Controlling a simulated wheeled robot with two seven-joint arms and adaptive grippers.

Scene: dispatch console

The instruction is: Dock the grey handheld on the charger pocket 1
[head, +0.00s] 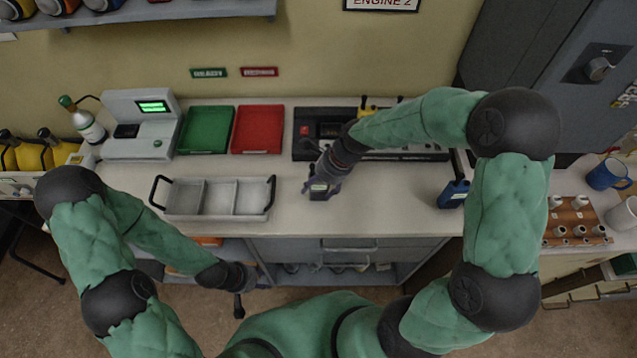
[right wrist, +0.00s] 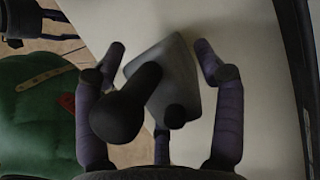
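The grey handheld (head: 319,191) stands on the counter below my right gripper (head: 322,184), which partly hides it. In the right wrist view the grey handheld (right wrist: 178,85), with its thick black antenna and a small black knob, lies between the fingers of my right gripper (right wrist: 162,62). Small gaps show on both sides, so the gripper looks open around it. The black charger (head: 302,148) is at the back of the counter; my right arm covers part of it, and its pocket numbers cannot be read. My left gripper (head: 240,290) hangs low before the counter front, its fingers unclear.
A yellow handheld (head: 368,110) is at the charger's back. A blue handheld (head: 453,194) stands at right. A divided grey tray (head: 217,217) with black handles lies left of my right gripper. Green (head: 206,130) and red (head: 258,129) trays lie behind. Bare counter surrounds the grey handheld.

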